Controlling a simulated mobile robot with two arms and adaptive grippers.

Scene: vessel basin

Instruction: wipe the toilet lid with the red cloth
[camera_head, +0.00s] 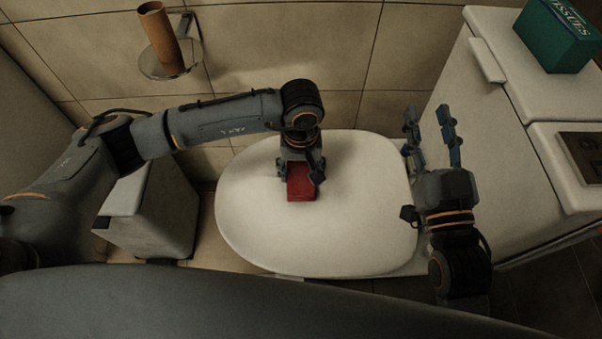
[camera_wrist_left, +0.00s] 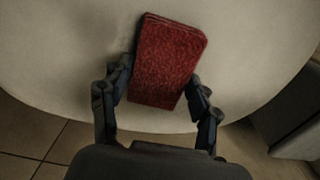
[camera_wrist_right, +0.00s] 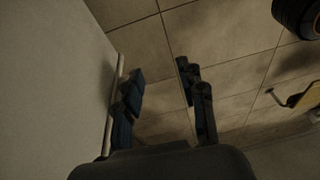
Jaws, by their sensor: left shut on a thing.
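The white toilet lid (camera_head: 360,215) lies closed in the middle of the head view. The red cloth (camera_head: 301,184) is a small block-like pad over the lid, left of its middle. My left gripper (camera_head: 299,178) is shut on the cloth from above. In the left wrist view the cloth (camera_wrist_left: 168,60) sits tilted between the two fingers (camera_wrist_left: 158,92), with the pale lid (camera_wrist_left: 60,60) behind it. Whether the cloth touches the lid is hard to tell. My right gripper (camera_head: 430,128) is open and empty at the lid's right edge, its fingers pointing to the wall.
A white cabinet (camera_head: 500,150) stands close to my right gripper, with a green tissue box (camera_head: 558,35) on top. A grey bin (camera_head: 152,212) stands left of the toilet. A paper roll holder (camera_head: 165,45) is on the tiled wall. The lid's right half is clear.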

